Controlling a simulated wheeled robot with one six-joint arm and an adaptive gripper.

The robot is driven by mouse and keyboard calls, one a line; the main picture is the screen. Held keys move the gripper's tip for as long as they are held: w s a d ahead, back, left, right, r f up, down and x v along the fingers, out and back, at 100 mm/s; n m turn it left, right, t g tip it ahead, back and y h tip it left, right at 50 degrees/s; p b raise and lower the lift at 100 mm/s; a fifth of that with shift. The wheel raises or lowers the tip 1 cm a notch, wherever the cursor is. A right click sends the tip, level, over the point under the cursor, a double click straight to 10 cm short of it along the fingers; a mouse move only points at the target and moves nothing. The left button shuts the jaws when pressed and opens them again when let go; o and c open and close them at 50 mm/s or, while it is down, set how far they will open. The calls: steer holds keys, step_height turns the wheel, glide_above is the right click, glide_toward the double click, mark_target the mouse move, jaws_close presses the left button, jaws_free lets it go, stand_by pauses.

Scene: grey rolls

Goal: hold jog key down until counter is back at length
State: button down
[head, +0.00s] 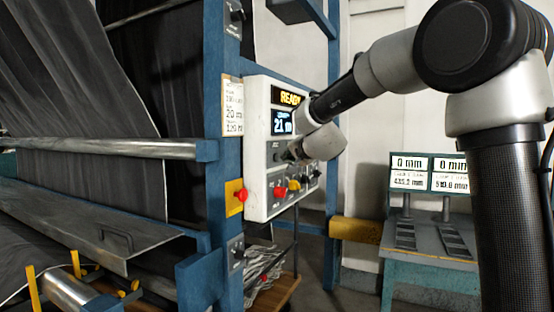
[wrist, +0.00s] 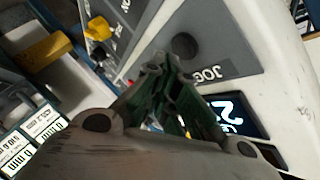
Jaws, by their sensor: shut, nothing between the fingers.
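The control panel (head: 257,150) is a white box on a blue post in the head view. Its upper display (head: 288,97) reads READY in yellow. The counter (head: 282,122) below reads about 21 m; part of it is hidden behind my arm. The jog key (wrist: 184,45) is a dark round button on a grey plate beside the word JOG in the wrist view. My gripper (wrist: 164,64) is shut and empty, its green-grey fingertips close beside the key. I cannot tell whether they touch it. In the head view my gripper (head: 289,156) is at the panel's face.
Red and yellow knobs (head: 294,185) sit low on the panel. A red stop button (head: 241,195) on a yellow plate is left of it. Dark fabric (head: 80,70) and a steel roller (head: 110,148) are at left. A bench (head: 430,255) with two displays stands at right.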

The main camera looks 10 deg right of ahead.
steer(key=shift+s+d, duration=0.75)
steer(key=shift+d, duration=0.3)
steer(key=shift+s+d, duration=0.75)
steer(key=shift+d, duration=0.25)
steer(key=s+f+n+g, duration=0.7)
steer(key=s+f, duration=0.5)
steer(key=f, duration=0.2)
steer(key=s+d+f+n+g+h, duration=0.1)
steer(key=s+d, duration=0.3)
steer(key=s, duration=0.6)
steer(key=s+d+f+g, duration=0.1)
steer(key=s+d, duration=0.3)
steer(key=s, duration=0.6)
steer(key=s+d+f+n+g+h, duration=0.1)
steer(key=s+d, duration=0.4)
steer(key=s, duration=0.6)
steer(key=shift+f+n+g+h, duration=0.3)
steer(key=shift+f+g, duration=0.05)
steer(key=shift+g, duration=0.15)
